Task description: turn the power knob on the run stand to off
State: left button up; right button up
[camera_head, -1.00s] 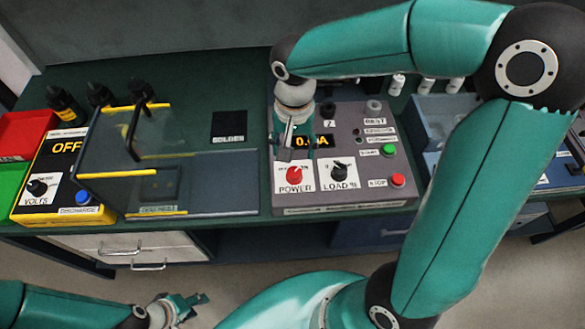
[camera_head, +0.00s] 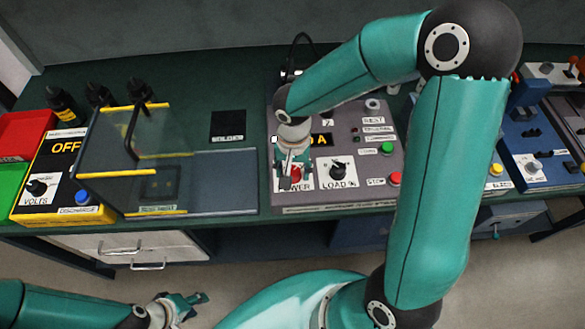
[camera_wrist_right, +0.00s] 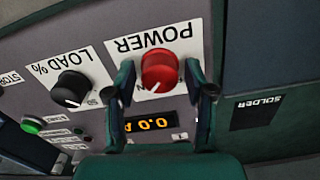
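The red power knob (camera_head: 296,172) sits at the front left of the grey run stand (camera_head: 385,205), partly hidden by my right gripper (camera_head: 290,183). In the right wrist view, which shows the panel upside down, the red knob (camera_wrist_right: 160,68) lies between the two open fingers of my right gripper (camera_wrist_right: 161,78). A gap shows beside the knob, and I see no grip on it. Its white mark points to the lower left of that view. My left gripper (camera_head: 188,304) is low at the left, away from the stand; its finger opening is unclear.
The black load knob (camera_head: 338,170) is just right of the power knob. Green (camera_head: 388,147) and red (camera_head: 394,179) buttons are further right. The display (camera_wrist_right: 150,125) seems to read 0.0 A.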

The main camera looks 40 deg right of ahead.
jog(key=c, duration=0.8)
jog(key=shift+n, duration=0.4)
jog(key=n+b, duration=0.1)
jog(key=n, duration=0.1)
jog(key=shift+n+b, duration=0.3)
jog(key=n, duration=0.3)
jog(key=shift+w+n+b, duration=0.1)
jog(key=shift+n+b, duration=0.2)
jog(key=shift+b, duration=0.1)
jog(key=n, duration=0.5)
jog(key=shift+r, duration=0.1)
jog(key=n, duration=0.6)
jog(key=shift+w, duration=0.1)
